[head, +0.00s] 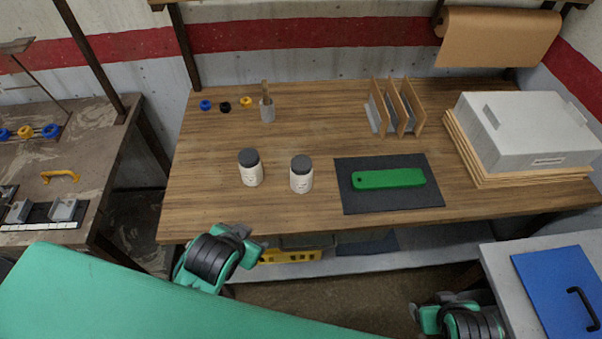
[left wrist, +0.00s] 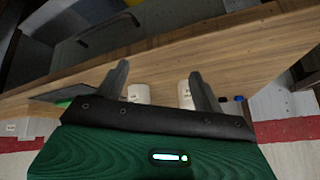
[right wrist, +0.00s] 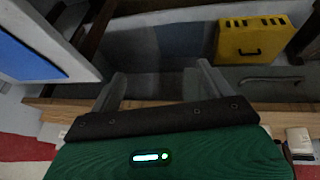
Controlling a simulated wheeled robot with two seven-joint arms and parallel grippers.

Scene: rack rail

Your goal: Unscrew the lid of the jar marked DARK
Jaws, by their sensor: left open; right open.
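Two white jars with dark grey lids stand upright on the wooden bench: a left jar (head: 251,173) and a right jar (head: 301,179). Their label marks are too small to read, so I cannot tell which is DARK. Both lids are on. My left gripper (head: 243,242) is at the bench's front edge, short of the jars and touching neither. In the left wrist view its fingers (left wrist: 162,82) are apart and empty, with parts of white jars beyond. My right gripper (head: 440,308) is low in front of the bench, far from the jars; its fingers (right wrist: 158,85) are apart and empty.
A green bar (head: 388,179) lies on a dark mat (head: 390,204) right of the jars. A divider rack (head: 394,108) and a grey box (head: 525,130) are further right. Bare wood surrounds the jars.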

